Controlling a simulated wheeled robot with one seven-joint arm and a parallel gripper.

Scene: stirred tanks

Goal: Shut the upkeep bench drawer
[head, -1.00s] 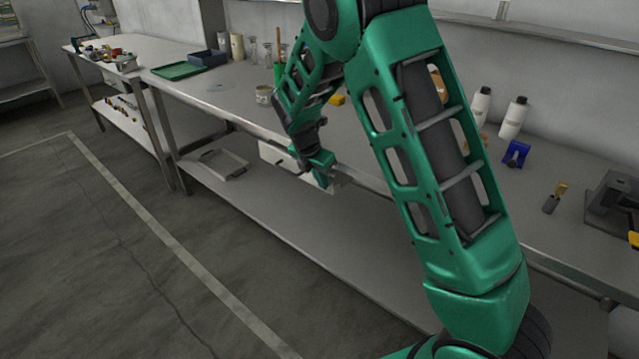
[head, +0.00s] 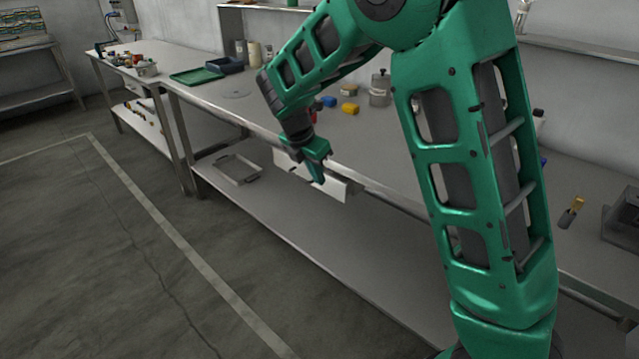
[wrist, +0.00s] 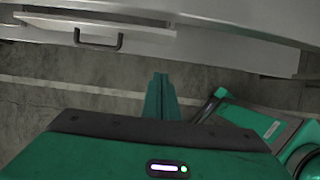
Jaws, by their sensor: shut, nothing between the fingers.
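The upkeep bench drawer (head: 336,188) has a pale front under the bench top's front edge, partly covered by my gripper in the head view. In the wrist view the drawer (wrist: 140,32) is at the upper left, with a dark bar handle (wrist: 98,46). A narrow dark gap shows behind its front, so it looks a little pulled out. My gripper (head: 317,178) is in front of the drawer, pointing down. Its fingers (wrist: 160,92) are together and empty, right of the handle and apart from it in the wrist view. Contact with the front cannot be told.
Open floor (head: 90,250) lies left of the bench.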

